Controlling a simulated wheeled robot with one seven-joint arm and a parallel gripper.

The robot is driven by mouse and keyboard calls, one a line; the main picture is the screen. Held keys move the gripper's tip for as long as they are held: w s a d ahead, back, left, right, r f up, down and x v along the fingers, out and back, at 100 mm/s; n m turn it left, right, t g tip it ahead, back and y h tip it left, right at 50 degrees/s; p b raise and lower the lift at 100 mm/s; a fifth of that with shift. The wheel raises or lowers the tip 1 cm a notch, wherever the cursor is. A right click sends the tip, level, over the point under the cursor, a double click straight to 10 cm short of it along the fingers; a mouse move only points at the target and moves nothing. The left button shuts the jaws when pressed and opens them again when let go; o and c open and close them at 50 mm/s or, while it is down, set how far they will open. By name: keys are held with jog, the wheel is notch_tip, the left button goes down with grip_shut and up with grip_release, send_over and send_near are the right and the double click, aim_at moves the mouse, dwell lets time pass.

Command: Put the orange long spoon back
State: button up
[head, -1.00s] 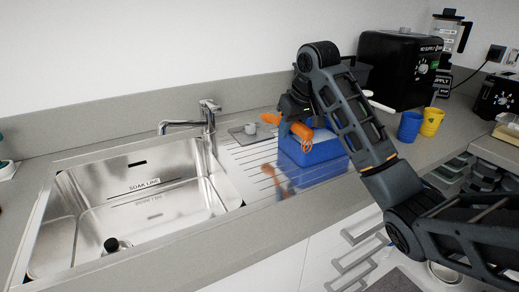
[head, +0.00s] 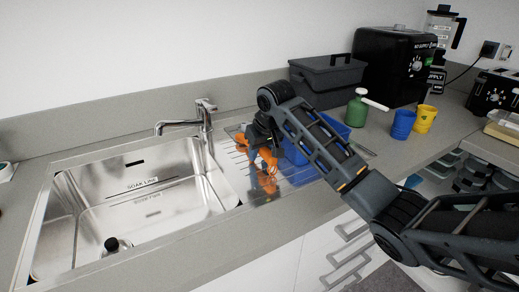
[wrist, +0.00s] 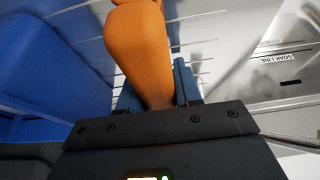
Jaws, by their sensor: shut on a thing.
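The orange long spoon (head: 268,157) is in my gripper (head: 258,146), over the ribbed drainboard between the sink and a blue bin. In the wrist view the spoon (wrist: 136,45) is a broad orange shape between the two blue fingertips of my gripper (wrist: 158,88). The fingers are shut on it. Its full length is not clear, as my gripper covers part of it. The blue bin (head: 300,174) stands just right of the spoon, partly hidden by my arm. I cannot tell whether the spoon touches the drainboard.
The steel sink (head: 150,195) with its faucet (head: 205,125) lies left. A dark lidded box (head: 325,80), green bottle (head: 357,110), blue cup (head: 403,124), yellow cup (head: 425,118) and black oven (head: 393,65) stand to the right. The front counter strip (head: 240,232) is clear.

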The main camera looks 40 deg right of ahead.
jog(key=shift+f, duration=0.1)
jog(key=o, duration=1.1)
jog(key=shift+c, duration=0.2)
jog(key=shift+d+f+b, duration=0.1)
jog(key=shift+f+b, duration=0.15)
jog(key=shift+b, duration=0.6)
